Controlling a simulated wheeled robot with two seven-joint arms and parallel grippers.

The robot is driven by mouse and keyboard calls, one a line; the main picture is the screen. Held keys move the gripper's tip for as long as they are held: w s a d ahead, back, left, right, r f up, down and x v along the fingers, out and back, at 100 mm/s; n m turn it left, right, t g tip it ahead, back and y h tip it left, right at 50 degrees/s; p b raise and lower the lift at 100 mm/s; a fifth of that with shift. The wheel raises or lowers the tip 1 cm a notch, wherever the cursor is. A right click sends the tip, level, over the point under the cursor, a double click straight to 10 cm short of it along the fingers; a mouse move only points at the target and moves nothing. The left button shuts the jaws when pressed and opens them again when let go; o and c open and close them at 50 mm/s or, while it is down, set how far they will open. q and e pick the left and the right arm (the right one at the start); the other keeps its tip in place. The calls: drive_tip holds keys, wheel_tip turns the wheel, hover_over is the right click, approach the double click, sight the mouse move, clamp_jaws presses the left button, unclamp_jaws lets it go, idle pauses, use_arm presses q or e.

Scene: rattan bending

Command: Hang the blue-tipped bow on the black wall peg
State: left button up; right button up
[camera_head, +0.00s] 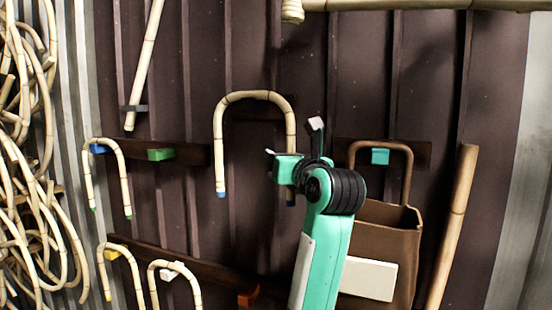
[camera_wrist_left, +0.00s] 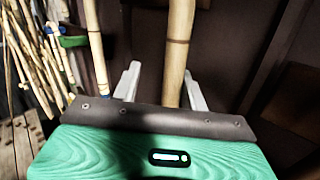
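The blue-tipped bow (camera_head: 254,96) is an upright arch in the middle of the head view, its two blue ends pointing down. It is in front of a dark board (camera_head: 262,112) on the wall. I cannot make out the black peg against the dark board, nor whether the bow rests on it. My left gripper (camera_head: 293,139) is at the bow's right leg. In the left wrist view the fingers (camera_wrist_left: 160,88) are apart, with a leg of the bow (camera_wrist_left: 179,45) between them, nearer the right finger. The other leg, with its blue tip, is to the left.
A bow hangs at the blue peg (camera_head: 97,149); a green peg (camera_head: 160,154) is beside it. A brown bag (camera_head: 385,218) hangs at the teal peg (camera_head: 380,156). Loose rattan (camera_head: 35,180) fills the left side.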

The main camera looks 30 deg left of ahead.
use_arm(q)
drive_tip(key=b+v, duration=0.7)
drive_tip(key=v, duration=0.6)
drive_tip(key=shift+s+d, duration=0.25)
drive_tip(key=shift+s, duration=0.05)
drive_tip(key=shift+s+b, duration=0.1)
drive_tip(key=shift+b, duration=0.2)
drive_tip(key=s+d+b, duration=0.1)
drive_tip(key=s+d, duration=0.1)
drive_tip(key=s, duration=0.6)
drive_tip(key=shift+s+d, duration=0.15)
drive_tip(key=shift+s, duration=0.1)
